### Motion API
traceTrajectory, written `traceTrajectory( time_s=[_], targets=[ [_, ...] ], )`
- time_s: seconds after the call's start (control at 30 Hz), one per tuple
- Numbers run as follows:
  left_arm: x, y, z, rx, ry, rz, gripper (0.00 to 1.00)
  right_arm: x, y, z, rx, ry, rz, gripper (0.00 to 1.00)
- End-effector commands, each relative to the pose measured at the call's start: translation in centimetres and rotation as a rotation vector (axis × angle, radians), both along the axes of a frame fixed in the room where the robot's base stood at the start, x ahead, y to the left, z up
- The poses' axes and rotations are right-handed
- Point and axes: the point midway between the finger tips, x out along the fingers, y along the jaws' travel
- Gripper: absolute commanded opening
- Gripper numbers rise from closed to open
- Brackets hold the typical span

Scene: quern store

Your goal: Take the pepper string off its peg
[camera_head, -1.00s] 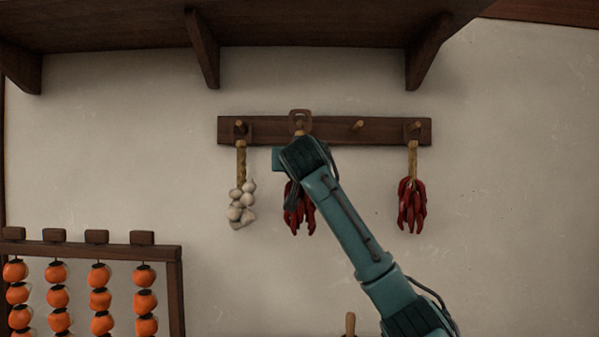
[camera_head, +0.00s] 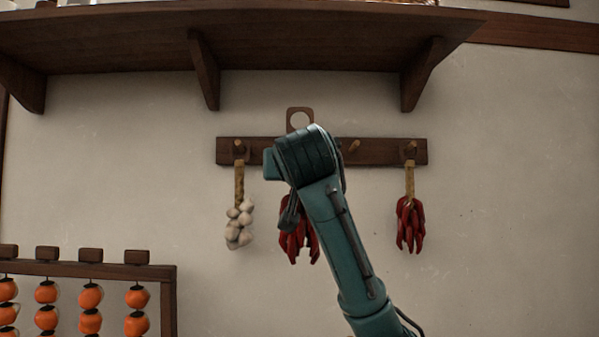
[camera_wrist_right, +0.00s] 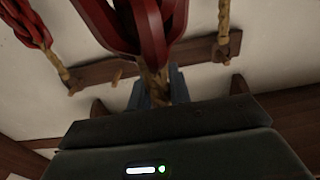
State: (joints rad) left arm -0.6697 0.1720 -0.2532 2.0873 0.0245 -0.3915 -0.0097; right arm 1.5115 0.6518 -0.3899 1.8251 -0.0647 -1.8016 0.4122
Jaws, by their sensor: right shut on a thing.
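The middle pepper string (camera_head: 300,243) hangs in front of the wall, its red peppers partly hidden behind my right arm in the head view. Its wooden hanging loop (camera_head: 299,111) stands above the peg rail (camera_head: 388,152), and pale wall shows through its hole with no peg in it. The peg behind my arm is hidden. My right gripper (camera_wrist_right: 156,90) is shut on the braided stem just below the loop, as the wrist view shows; the peppers (camera_wrist_right: 146,35) hang close to the camera. My left gripper is not in view.
A garlic string (camera_head: 239,222) hangs left on the rail and another pepper string (camera_head: 410,225) right; one peg (camera_head: 354,146) is bare. A shelf with brackets (camera_head: 205,70) juts out above. A rack (camera_head: 90,269) of orange fruit strings (camera_head: 137,310) stands lower left.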

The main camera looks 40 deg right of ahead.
Motion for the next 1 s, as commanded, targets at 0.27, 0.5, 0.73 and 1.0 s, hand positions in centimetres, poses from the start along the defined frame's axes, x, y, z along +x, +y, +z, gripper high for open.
traceTrajectory(
  time_s=[0.27, 0.5, 0.73, 1.0],
  targets=[
    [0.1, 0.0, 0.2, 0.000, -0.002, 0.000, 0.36, 0.0, 0.0, 0.2, 0.000, 0.000, 0.001, 0.00],
    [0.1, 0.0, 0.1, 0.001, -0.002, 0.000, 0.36, -0.3, 0.3, 0.2, -0.001, -0.002, 0.002, 0.00],
    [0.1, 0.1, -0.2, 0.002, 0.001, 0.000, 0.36, -1.0, 0.9, 0.3, -0.002, -0.001, 0.002, 0.00],
    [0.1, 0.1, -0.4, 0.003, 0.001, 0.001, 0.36, -1.8, 1.6, 0.3, -0.002, -0.002, 0.001, 0.00]
  ],
)
